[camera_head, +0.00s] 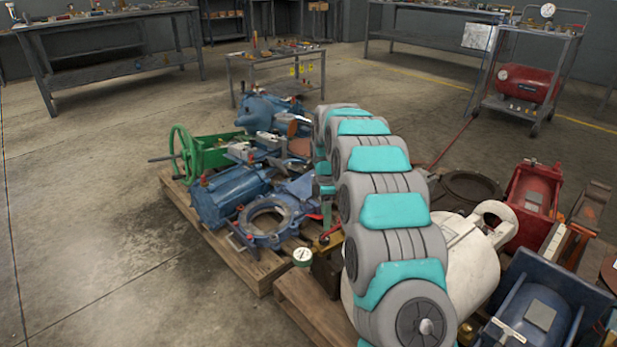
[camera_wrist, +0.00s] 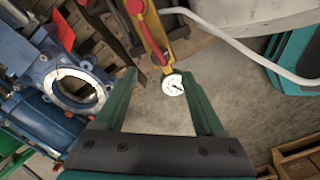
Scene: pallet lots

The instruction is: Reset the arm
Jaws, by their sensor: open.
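My gripper (camera_wrist: 160,95) shows in the wrist view with two green fingers spread apart and nothing between them. Beyond the fingertips, lower down, are a round white gauge (camera_wrist: 173,84) and a yellow-and-red bar (camera_wrist: 150,30). In the head view my grey and teal arm reaches out over the pallets and hides what is behind it. The gripper itself is hidden in the head view.
A wooden pallet (camera_head: 240,262) holds blue machine parts and a green handwheel (camera_head: 183,153). Workbenches (camera_head: 110,55) stand behind. The left floor (camera_head: 80,230) is clear.

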